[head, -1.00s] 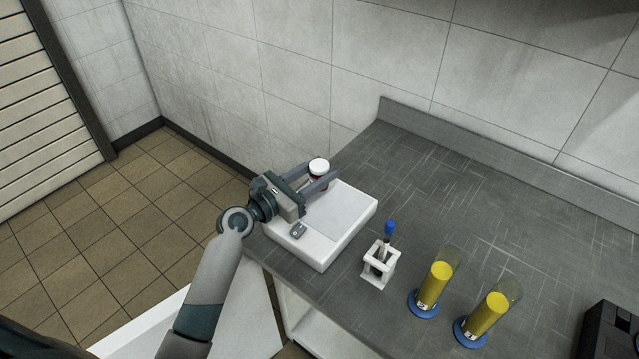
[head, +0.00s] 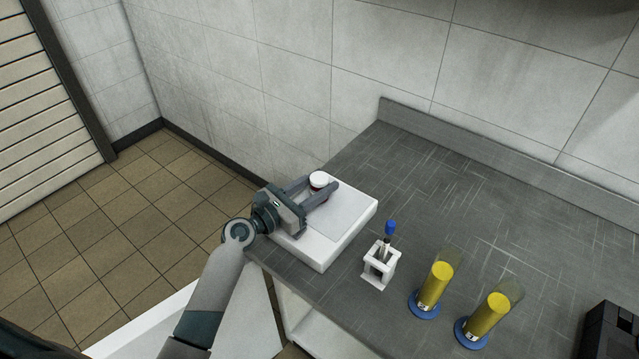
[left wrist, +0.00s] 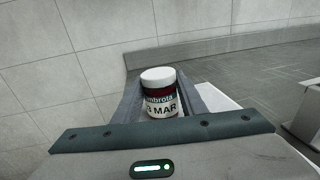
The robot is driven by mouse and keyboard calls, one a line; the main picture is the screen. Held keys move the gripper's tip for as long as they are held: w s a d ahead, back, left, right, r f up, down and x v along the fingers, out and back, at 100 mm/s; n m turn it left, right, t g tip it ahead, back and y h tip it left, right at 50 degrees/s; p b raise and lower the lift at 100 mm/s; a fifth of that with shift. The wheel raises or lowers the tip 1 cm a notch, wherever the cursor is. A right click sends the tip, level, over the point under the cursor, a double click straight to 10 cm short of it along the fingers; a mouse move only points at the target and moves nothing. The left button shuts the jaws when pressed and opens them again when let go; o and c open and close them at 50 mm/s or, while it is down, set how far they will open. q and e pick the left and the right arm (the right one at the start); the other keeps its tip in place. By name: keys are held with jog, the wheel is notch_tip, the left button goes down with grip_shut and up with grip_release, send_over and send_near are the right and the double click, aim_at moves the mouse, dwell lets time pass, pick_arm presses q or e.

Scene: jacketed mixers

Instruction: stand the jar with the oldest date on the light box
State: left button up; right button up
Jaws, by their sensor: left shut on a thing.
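The jar (head: 319,180) has a white lid and a dark red band. In the left wrist view the jar (left wrist: 160,94) stands upright between my fingers, its label reading "8 MAR" or similar, with the first figure partly cut off. My left gripper (head: 322,188) is shut on the jar at the far left part of the light box (head: 345,215), a white box with a pale panel on top. The jar is over or on the box; its base is hidden by the fingers, so I cannot tell whether it touches. My right gripper is not in view.
A small white stand (head: 380,271) holds a blue-capped item (head: 390,229) right of the box. Two cylinders of yellow liquid (head: 435,285) (head: 487,315) on blue bases stand further right. A black object (head: 610,330) is at the right edge. The back of the grey bench (head: 430,180) is clear.

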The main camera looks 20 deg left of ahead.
pick_arm(q)
jog(key=shift+f, duration=0.15)
jog(key=o, duration=1.2)
jog(key=shift+c, duration=0.2)
jog(key=shift+r, duration=0.35)
jog(key=b+v, duration=0.2)
jog(key=v, duration=0.9)
jog(key=shift+f, duration=0.2)
jog(key=shift+s+a+r, duration=0.1)
jog(key=shift+s+a, duration=0.15)
jog(key=shift+s, duration=0.2)
